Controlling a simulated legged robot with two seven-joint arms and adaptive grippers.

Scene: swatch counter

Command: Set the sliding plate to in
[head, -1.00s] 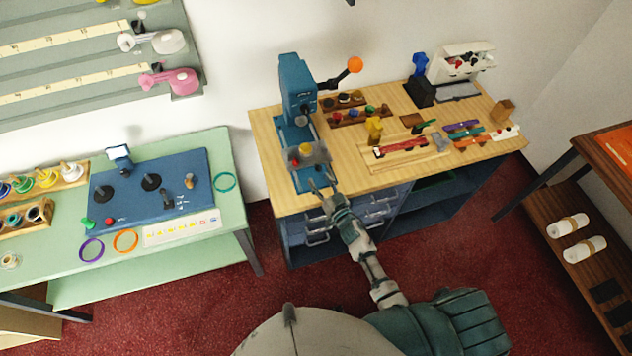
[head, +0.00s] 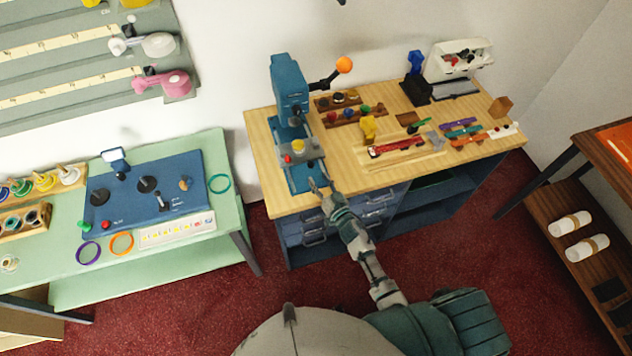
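The sliding plate (head: 306,153) is a grey block with a red knob and a yellow knob. It sits across the blue base (head: 305,184) of the press (head: 289,88), in front of its column. My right gripper (head: 320,183) is just in front of the plate, at the front end of the base. Its two fingers look apart, with nothing seen between them. I cannot tell whether a fingertip touches the plate or base. My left gripper is not in view.
The press lever with an orange ball (head: 343,65) sticks out to the right. Racks of small knobs (head: 355,115) and a tray with a red piece (head: 398,147) lie to the right on the wooden bench. A green table (head: 210,140) with a blue panel stands left, across a gap.

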